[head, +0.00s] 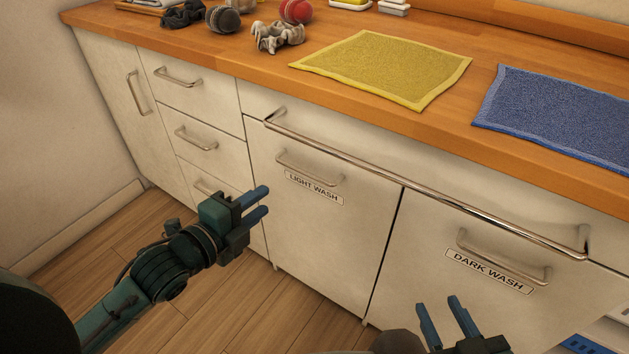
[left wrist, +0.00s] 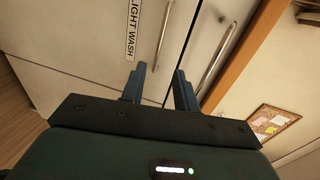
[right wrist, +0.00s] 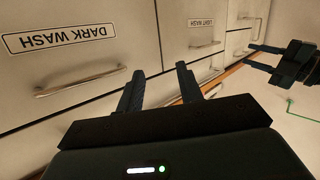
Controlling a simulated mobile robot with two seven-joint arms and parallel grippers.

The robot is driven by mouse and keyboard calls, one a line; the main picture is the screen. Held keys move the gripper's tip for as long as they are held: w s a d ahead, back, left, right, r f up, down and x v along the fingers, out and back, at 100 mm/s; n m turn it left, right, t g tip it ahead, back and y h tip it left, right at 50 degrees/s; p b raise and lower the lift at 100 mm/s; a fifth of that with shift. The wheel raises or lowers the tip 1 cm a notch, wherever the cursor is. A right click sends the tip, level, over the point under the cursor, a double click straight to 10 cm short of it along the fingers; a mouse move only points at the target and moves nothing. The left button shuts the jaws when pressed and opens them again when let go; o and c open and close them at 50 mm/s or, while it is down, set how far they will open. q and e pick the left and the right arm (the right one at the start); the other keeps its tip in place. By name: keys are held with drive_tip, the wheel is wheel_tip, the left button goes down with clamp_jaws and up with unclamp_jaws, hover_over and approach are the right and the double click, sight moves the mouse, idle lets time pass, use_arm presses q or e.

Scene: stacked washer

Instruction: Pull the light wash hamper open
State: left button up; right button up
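The light wash hamper (head: 325,225) is a closed cream front under the counter. Its bar handle (head: 310,168) sits just above a "LIGHT WASH" label (head: 315,188). The handle also shows in the left wrist view (left wrist: 163,32) and the right wrist view (right wrist: 207,44). My left gripper (head: 266,201) is open and empty, in front of the cabinets, left of and lower than the handle in the head view, and apart from it. My right gripper (head: 440,305) is open and empty at the bottom of the head view, in front of the dark wash front.
The dark wash front (head: 455,305) with its own handle (head: 500,262) is closed on the right. A long metal rail (head: 410,180) runs above both fronts. Closed drawers (head: 190,95) stand left. The counter holds a yellow towel (head: 385,68), a blue towel (head: 560,115) and balls. Wooden floor is clear.

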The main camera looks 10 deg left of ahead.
sight(302, 173)
use_arm(q)
drive_tip(key=b+x, duration=0.2)
drive_tip(key=x, duration=0.9)
drive_tip(key=shift+w+d+f+b, duration=0.1)
drive_tip(key=shift+w+f+b, duration=0.05)
drive_tip(key=shift+w+b, duration=0.2)
drive_tip(key=shift+w+d+f, duration=0.1)
drive_tip(key=shift+w+d, duration=0.15)
drive_tip(key=shift+w, duration=0.4)
use_arm(e)
drive_tip(key=shift+w+a+r+n+t+y, duration=0.15)
drive_tip(key=shift+a+n+t+y, duration=0.45)
drive_tip(key=shift+t, duration=0.5)
use_arm(q)
drive_tip(key=shift+c, duration=0.2)
use_arm(e)
drive_tip(key=shift+d, duration=0.1)
use_arm(q)
clamp_jaws()
